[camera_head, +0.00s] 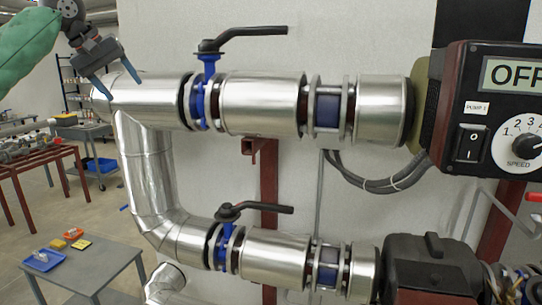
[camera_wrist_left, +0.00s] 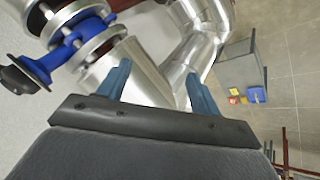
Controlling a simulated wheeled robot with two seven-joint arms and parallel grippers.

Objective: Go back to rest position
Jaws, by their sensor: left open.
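My left gripper (camera_head: 118,84) is at the upper left of the head view, its arm in a green sleeve. Its two blue fingers are spread, with nothing between them. In the head view they overlap the left end of the upper silver pipe (camera_head: 150,100). In the left wrist view the open fingers (camera_wrist_left: 160,88) show in front of the pipe (camera_wrist_left: 140,75); I cannot tell whether they touch it. My right gripper is in neither view.
An upper valve with a black lever (camera_head: 240,40) and a lower one (camera_head: 255,209) sit on the pipes. A pump control box (camera_head: 490,110) reading OFF is at right. A grey table (camera_head: 95,262) with small trays stands at lower left. Red-framed benches (camera_head: 40,165) are behind.

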